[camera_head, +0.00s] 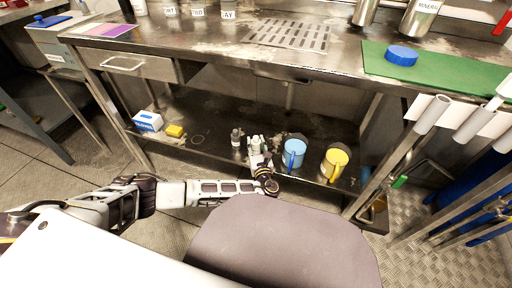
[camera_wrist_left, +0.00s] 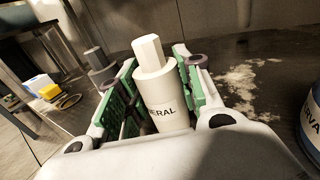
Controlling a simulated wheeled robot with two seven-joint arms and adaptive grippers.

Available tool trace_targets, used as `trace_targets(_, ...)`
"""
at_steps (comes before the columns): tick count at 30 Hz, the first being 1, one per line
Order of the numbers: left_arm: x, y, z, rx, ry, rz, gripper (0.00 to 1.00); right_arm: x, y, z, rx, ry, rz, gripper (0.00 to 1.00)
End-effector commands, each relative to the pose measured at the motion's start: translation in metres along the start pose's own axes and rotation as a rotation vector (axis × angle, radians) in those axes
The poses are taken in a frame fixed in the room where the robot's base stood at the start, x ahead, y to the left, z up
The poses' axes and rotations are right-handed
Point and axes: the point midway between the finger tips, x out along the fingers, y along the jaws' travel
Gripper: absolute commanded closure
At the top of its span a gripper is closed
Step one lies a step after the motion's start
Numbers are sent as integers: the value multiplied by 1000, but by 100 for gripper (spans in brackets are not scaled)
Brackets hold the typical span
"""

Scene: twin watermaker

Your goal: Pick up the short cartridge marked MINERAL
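The short white cartridge marked "...ERAL" (camera_wrist_left: 162,100) stands upright in the left wrist view, with a narrower faceted top; the start of its word is hidden. My left gripper (camera_wrist_left: 157,85) has its green-padded fingers on either side of it. The right pad is close against it, and a gap seems to show at the left pad. My right gripper is not in view.
Just right on the lower shelf (camera_head: 215,125) stand a blue mug (camera_head: 294,152) and a yellow mug (camera_head: 335,163). A grey-topped cartridge (camera_head: 236,137) stands to the left. The worktop (camera_head: 210,38) overhangs the shelf.

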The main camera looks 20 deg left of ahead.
Motion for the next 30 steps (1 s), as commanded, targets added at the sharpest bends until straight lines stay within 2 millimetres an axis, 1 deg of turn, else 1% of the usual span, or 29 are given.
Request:
trace_targets(1, 0, 0, 0, 0, 0, 0, 81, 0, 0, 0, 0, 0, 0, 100)
trace_targets(3, 0, 0, 0, 0, 0, 0, 90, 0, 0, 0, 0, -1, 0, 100)
trace_targets(4, 0, 0, 0, 0, 0, 0, 93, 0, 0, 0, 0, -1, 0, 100)
trace_targets(12, 0, 0, 1, 0, 0, 0, 93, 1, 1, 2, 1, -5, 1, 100)
trace_targets(17, 0, 0, 4, -1, 0, 0, 93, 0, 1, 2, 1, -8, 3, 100)
trace_targets(23, 0, 0, 16, -2, 0, 0, 93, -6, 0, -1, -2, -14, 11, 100)
trace_targets(30, 0, 0, 42, -2, -1, 0, 93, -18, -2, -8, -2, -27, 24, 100)
